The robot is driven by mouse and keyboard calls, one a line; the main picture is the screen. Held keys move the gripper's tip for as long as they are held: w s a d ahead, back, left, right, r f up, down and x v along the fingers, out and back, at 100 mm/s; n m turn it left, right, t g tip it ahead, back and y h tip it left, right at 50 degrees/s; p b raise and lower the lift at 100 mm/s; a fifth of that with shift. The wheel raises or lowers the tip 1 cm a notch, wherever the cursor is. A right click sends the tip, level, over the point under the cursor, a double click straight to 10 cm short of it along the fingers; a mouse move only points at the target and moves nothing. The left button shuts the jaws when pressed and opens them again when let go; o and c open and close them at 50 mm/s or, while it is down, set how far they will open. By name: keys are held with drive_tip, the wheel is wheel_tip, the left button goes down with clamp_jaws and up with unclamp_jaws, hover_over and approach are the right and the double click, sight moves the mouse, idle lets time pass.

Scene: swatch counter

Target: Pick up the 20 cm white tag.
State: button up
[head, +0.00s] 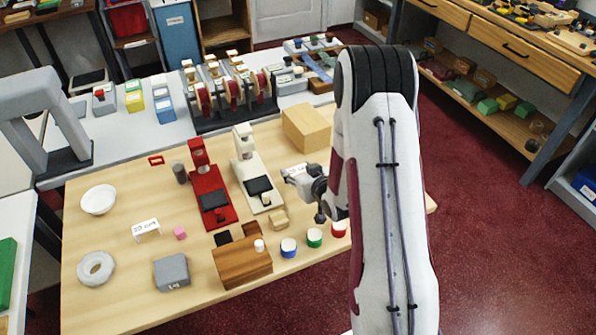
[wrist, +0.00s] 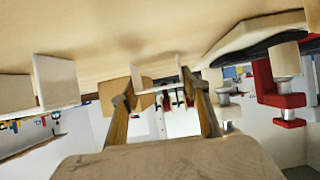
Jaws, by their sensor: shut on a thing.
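A white tag (head: 146,229) stands on the wooden table at the left in the head view, and its print looks like "20 cm". My gripper (head: 304,180) is right of the cream press, well away from that tag. It is shut on a white piece that looks like another tag (head: 295,170), with dark print too small to read. In the wrist view my gripper (wrist: 158,86) has its two fingers at either side of this white piece, close to the pale table surface.
A red press (head: 211,194) and a cream press (head: 254,175) stand left of my gripper. A pale wood block (head: 307,128) is behind it. A small tan block (head: 279,219) and blue (head: 288,247), green (head: 314,237) and red (head: 339,229) pots stand in front. A pink cube (head: 180,233) sits beside the standing tag.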

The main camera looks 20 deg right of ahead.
sight(298, 169)
drive_tip(key=shift+r, duration=0.15)
drive_tip(key=shift+r, duration=4.8)
